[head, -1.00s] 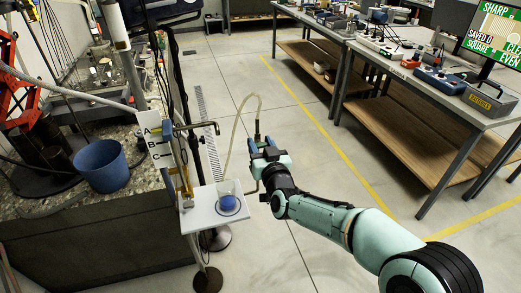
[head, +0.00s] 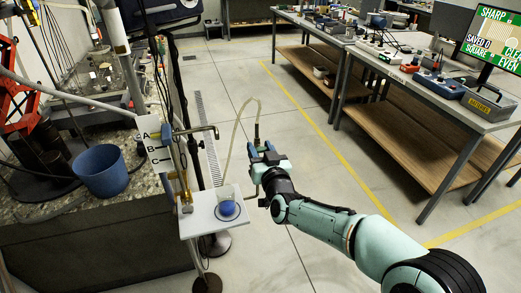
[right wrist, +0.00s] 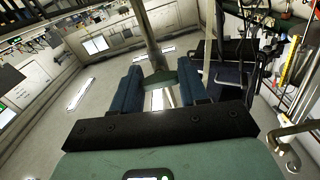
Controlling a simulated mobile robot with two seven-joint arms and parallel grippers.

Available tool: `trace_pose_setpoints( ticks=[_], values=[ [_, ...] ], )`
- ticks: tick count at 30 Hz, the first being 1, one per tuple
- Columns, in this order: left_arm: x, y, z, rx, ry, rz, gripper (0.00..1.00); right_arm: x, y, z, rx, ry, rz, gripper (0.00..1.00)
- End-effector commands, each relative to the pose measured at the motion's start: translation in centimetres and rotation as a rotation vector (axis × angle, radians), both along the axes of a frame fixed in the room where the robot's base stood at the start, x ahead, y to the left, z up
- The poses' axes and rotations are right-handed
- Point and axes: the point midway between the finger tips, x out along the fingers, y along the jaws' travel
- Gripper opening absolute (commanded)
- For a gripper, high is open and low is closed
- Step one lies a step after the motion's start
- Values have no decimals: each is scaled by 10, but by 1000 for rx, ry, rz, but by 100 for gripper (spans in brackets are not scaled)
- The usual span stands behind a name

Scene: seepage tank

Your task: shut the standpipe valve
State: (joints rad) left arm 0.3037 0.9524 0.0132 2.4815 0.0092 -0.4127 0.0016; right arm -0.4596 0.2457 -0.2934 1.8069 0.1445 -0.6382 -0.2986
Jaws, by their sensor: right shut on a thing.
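A bent metal pipe also shows at the right edge of the right wrist view (right wrist: 292,132). My right gripper (head: 261,149) is to its right, apart from it, shut on a dark-ended piece of the pale hose (head: 236,121). In the right wrist view, a grey tube (right wrist: 152,42) rises between the blue fingers. My left gripper is not in view.
A small white shelf (head: 204,222) holds a clear beaker with a blue base (head: 227,208). A blue bucket (head: 102,171) stands on the gravel-topped bench at left. Workbenches (head: 420,73) line the right. The floor between is clear.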

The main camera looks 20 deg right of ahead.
Motion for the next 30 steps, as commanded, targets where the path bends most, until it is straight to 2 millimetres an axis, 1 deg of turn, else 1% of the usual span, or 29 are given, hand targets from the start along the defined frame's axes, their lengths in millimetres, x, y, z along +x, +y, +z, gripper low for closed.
trace_pose_setpoints(
  ticks=[1, 21, 22, 23, 24, 30],
  values=[
    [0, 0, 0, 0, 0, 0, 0, 0, -1, 6, 4, -14, -3, 13],
    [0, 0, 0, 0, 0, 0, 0, 0, -1, 8, 4, -19, -3, 13],
    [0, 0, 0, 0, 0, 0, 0, 0, -1, 8, 4, -19, -3, 53],
    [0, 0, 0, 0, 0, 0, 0, 0, -1, 8, 4, -18, -3, 63],
    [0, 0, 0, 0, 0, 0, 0, 0, -1, 7, 4, -17, -3, 68],
    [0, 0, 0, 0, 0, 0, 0, 0, -1, 4, 1, -10, -2, 68]
  ],
)
